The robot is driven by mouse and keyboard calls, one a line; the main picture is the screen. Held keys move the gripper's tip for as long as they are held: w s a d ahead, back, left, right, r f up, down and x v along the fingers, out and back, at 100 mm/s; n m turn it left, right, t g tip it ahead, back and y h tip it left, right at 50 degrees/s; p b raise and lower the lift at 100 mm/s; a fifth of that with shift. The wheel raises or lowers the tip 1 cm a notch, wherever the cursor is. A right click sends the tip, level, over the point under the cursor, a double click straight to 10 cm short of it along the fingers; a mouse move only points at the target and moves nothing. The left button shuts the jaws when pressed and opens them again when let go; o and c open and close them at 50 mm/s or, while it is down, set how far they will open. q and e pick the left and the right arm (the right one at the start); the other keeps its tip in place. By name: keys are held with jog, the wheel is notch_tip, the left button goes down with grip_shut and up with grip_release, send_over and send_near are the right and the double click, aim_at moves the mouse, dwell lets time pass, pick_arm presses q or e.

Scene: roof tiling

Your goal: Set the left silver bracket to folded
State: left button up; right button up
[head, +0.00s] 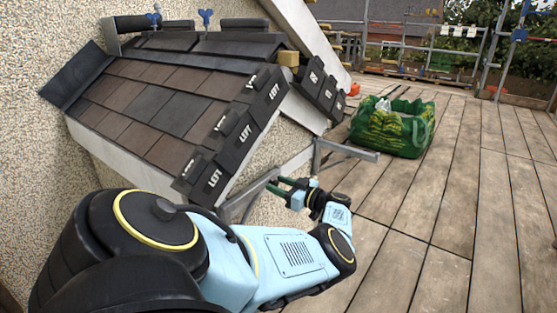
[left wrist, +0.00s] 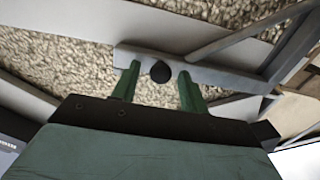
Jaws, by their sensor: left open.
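A silver bracket (head: 245,199) shows under the lower edge of the small tiled roof, partly hidden behind my left arm. Its bars stick out from the wall. My left gripper (head: 277,186) is beside it, with green fingers pointing left towards the metal. In the left wrist view, the open fingers (left wrist: 158,86) stand on either side of a dark round knob (left wrist: 160,72) on a silver bar (left wrist: 215,77). The fingers do not close on the knob; whether either touches the bar I cannot tell. My right gripper is out of view.
Another silver bracket arm (head: 347,149) juts out at the roof's right corner. Dark tiles marked LEFT (head: 214,178) overhang close above my gripper. A green bag (head: 392,128) stands on the wooden deck (head: 475,200), which is clear in front. Scaffold rails stand behind.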

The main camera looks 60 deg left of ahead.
pick_arm(q)
jog(key=v, duration=1.3)
jog(key=shift+p, duration=0.35)
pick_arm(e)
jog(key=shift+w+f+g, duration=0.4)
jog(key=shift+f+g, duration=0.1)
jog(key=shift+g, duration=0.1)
pick_arm(q)
jog(key=shift+r, duration=0.15)
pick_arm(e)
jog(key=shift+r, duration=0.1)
